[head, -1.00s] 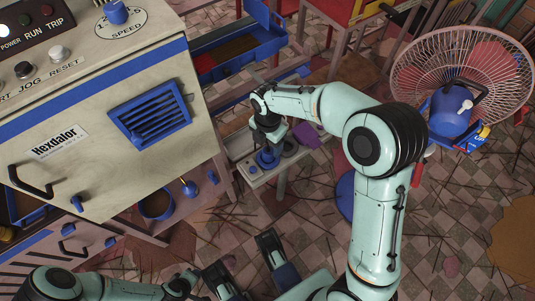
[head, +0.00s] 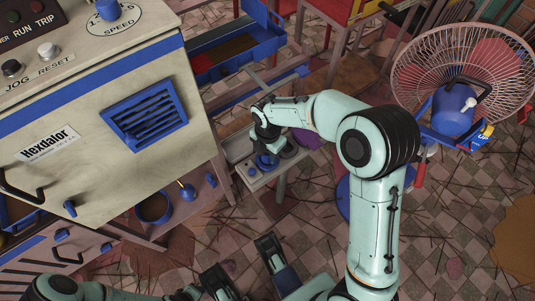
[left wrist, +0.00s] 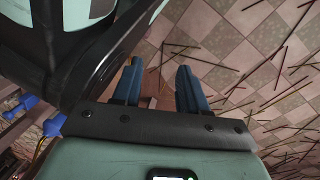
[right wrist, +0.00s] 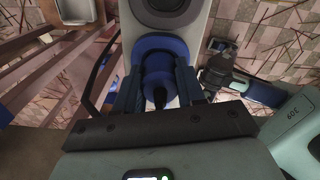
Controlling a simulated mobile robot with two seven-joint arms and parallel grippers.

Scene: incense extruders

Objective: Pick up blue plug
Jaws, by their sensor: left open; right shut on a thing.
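The blue plug (right wrist: 158,73) is a squat, round blue piece with a dark stub at its near end. In the right wrist view it sits between the two fingers of my right gripper (right wrist: 158,88), which is shut on it. In the head view my right gripper (head: 266,146) points down, and the blue plug (head: 266,161) shows below it at the pale grey panel (head: 249,181). I cannot tell whether the plug is clear of the panel. My left gripper (left wrist: 158,82) is open and empty in the left wrist view, with the tiled floor beyond its fingers.
A large cream cabinet (head: 60,110) with a blue vent stands at the left. A blue tray (head: 240,46) is at the back. A blue pot (head: 153,207) sits on the lower shelf. A wire fan (head: 463,70) stands at the right. Thin sticks litter the tiled floor.

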